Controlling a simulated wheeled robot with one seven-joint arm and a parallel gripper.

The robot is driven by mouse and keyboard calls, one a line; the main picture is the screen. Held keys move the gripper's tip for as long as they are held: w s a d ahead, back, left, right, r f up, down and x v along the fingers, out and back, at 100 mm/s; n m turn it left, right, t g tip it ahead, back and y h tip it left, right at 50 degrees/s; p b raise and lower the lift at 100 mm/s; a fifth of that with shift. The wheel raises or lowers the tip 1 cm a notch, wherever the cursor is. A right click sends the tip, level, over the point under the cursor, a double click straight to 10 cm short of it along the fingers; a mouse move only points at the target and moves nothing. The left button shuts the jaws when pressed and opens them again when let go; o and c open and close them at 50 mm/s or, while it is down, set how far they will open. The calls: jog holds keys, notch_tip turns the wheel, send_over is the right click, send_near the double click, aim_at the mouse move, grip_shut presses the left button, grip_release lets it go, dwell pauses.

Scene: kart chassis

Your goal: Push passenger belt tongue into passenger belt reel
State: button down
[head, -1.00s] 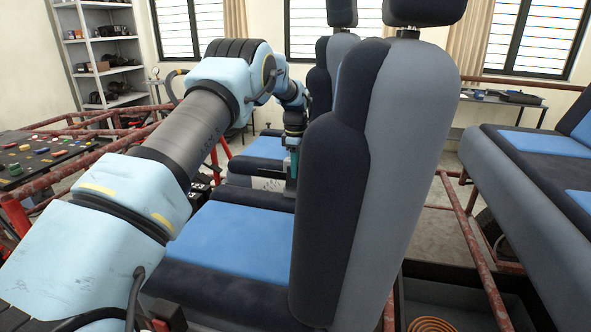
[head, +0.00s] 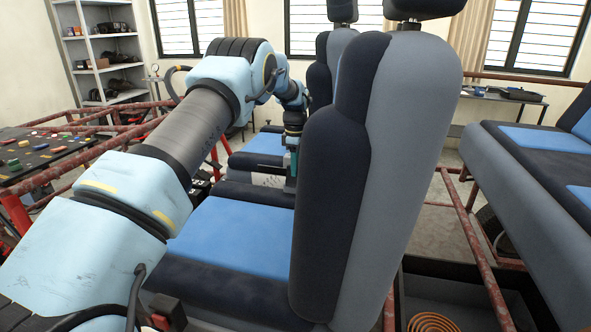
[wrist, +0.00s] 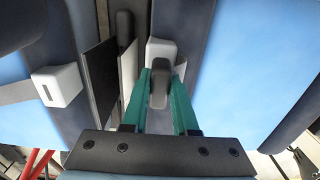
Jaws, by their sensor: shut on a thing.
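In the wrist view my gripper (wrist: 160,90) has its two teal fingers closed on a dark grey rounded piece, which looks like the passenger belt tongue (wrist: 159,88). A white block (wrist: 158,48), which may be the passenger belt reel, lies right at the fingertips between the seats. The fingers and the dark piece hide part of it, so I cannot tell whether the tongue is inside it or only against it. In the head view my gripper (head: 291,172) is low beside the near seat, mostly hidden by the seat back.
Another white block with a dark slot (wrist: 57,87) sits at the left in the wrist view, on a grey strap. The near seat back (head: 375,170) stands close to my arm. Red frame tubes (head: 480,235) run at the right, and a board with coloured parts (head: 40,150) stands left.

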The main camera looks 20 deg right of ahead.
jog(key=shift+f+b, duration=0.45)
jog(key=shift+f, duration=0.4)
jog(key=c, duration=0.6)
grip_release()
jog(key=shift+r, duration=0.1)
notch_tip(320, 180, up, 11)
jog(key=b, duration=0.3)
jog(key=s+a+m, duration=0.3)
jog(key=a+m, duration=0.2)
jog(key=a, duration=2)
jog(key=s+a+f+m, duration=0.2)
jog(key=s+a+m, duration=0.1)
jog(key=s+a, duration=0.6)
jog(key=s+a+f+m+t, duration=0.1)
jog(key=s+a+f+m, duration=0.1)
jog(key=s+a, duration=0.7)
jog(key=s+m, duration=0.1)
jog(key=s, duration=0.2)
jog(key=shift+s+t, duration=0.15)
jog(key=shift+t, duration=0.15)
